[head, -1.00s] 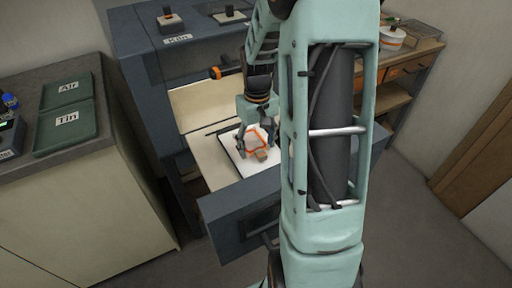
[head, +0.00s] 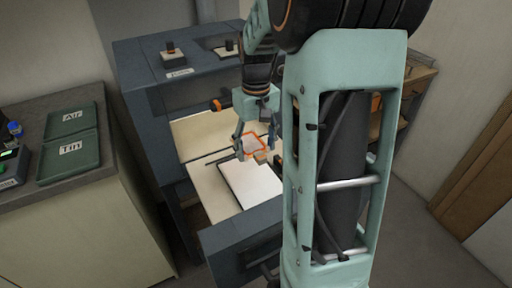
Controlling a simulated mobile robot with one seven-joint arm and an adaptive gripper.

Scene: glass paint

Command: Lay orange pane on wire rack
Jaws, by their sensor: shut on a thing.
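My gripper (head: 255,148) is shut on the orange pane (head: 253,143), a small pane with an orange outline and a pale middle. The pane is held above the open kiln drawer, apart from the white board (head: 262,183) lying in it. A small tan piece shows at the pane's lower right edge; I cannot tell what it is. I cannot make out a wire rack in this view; my arm hides much of the right side.
The dark blue kiln (head: 150,100) stands behind the drawer (head: 245,232), whose front and side walls stick up. Left is a counter with green trays labelled Air and Tin (head: 68,155). A wooden shelf unit (head: 418,85) is partly hidden at the right.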

